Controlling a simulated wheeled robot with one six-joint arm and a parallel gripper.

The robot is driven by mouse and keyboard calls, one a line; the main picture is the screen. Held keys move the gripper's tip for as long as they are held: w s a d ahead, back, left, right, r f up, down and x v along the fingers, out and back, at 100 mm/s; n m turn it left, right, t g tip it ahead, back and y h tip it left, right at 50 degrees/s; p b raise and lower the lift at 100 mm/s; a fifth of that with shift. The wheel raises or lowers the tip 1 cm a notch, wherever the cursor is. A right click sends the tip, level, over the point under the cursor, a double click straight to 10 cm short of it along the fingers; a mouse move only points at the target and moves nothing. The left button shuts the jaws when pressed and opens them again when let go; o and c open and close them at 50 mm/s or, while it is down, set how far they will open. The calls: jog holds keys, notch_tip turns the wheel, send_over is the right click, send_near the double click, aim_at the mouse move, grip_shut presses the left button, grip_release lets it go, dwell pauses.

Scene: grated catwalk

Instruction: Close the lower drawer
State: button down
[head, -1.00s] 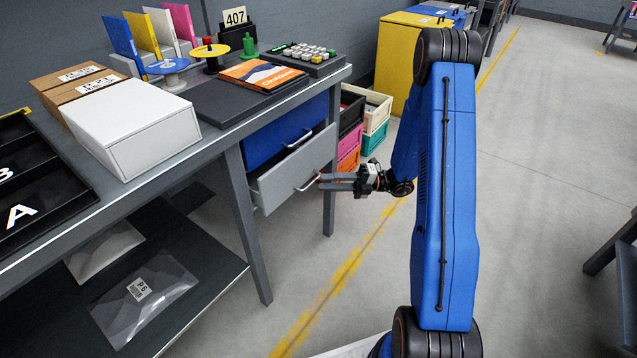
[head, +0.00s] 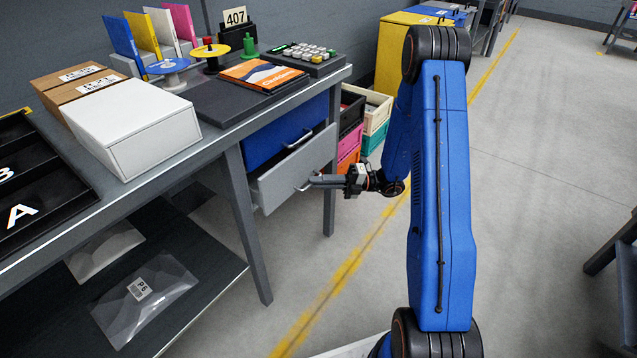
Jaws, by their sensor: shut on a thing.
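The lower drawer (head: 283,181) is the grey front under the right part of the bench. It sticks out a little past the blue upper drawer (head: 272,143) above it. My gripper (head: 314,181) is at the lower drawer's bar handle (head: 303,182), with its fingers close together and pointing left. The fingers are shut on the handle, as far as this view shows. The blue upper drawer looks flush with the bench frame.
The grey bench (head: 205,158) holds a white box (head: 135,130), an orange book (head: 263,75) and a keypad (head: 301,56). A bench leg (head: 329,208) stands just right of the drawer. Stacked crates (head: 371,121) stand behind.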

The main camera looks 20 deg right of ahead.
aim_at(307, 177)
jog(key=w+a, duration=0.2)
jog(key=w, duration=0.1)
jog(key=shift+a, duration=0.1)
jog(key=shift+w, duration=0.1)
jog(key=c, duration=1.8)
grip_release()
jog(key=shift+w, duration=0.1)
jog(key=shift+c, duration=0.2)
jog(key=s+d+f, duration=0.2)
jog(key=d, duration=1.5)
jog(key=shift+s+f, duration=0.2)
jog(key=shift+s, duration=0.1)
